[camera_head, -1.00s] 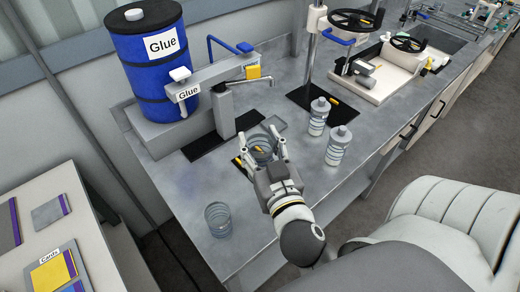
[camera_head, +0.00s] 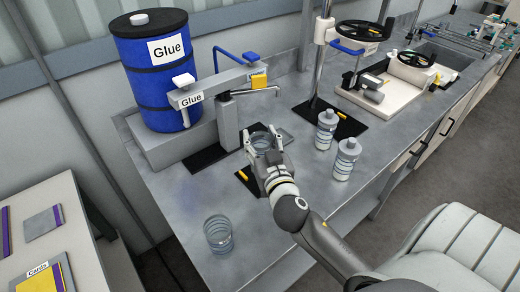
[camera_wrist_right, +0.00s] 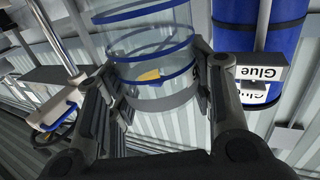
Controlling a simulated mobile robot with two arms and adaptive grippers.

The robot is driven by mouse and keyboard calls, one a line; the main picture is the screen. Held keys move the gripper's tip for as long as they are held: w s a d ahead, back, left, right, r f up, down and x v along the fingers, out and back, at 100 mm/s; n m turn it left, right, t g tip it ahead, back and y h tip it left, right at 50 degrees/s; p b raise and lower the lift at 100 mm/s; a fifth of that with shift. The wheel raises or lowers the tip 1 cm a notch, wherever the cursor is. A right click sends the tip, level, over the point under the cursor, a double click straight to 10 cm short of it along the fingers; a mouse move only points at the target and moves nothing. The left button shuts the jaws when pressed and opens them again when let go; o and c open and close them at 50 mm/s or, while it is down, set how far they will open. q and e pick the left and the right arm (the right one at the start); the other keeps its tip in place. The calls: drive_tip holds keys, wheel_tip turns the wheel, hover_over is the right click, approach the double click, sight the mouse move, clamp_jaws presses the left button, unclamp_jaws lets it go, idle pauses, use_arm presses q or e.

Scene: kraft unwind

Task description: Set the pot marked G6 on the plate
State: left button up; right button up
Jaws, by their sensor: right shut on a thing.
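My right gripper (camera_head: 264,150) is shut on a clear pot with blue bands (camera_head: 261,139), one finger on each side. In the right wrist view the pot (camera_wrist_right: 155,45) stands between the fingers (camera_wrist_right: 160,85), with a yellow patch showing low on it; no marking is readable. A flat grey square piece (camera_head: 286,137), possibly the plate, lies on the bench just right of the held pot, partly hidden. I cannot tell how high the pot is above the bench. A second clear banded pot (camera_head: 218,232) stands near the bench's left front. My left gripper is not in view.
A dark mat with a yellow mark (camera_head: 246,183) lies beside my gripper. The glue tap (camera_head: 230,115) and blue drum (camera_head: 158,75) stand behind. Two bottles (camera_head: 326,130) (camera_head: 346,160) stand to the right. The bench front (camera_head: 320,190) is clear.

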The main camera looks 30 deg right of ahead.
drive_tip(key=shift+w+d+f, duration=0.25)
drive_tip(key=shift+w+f, duration=0.35)
drive_tip(key=shift+f, duration=1.65)
drive_tip(key=shift+f, duration=0.1)
drive_tip(key=o, duration=1.4)
drive_tip(key=shift+c, duration=0.2)
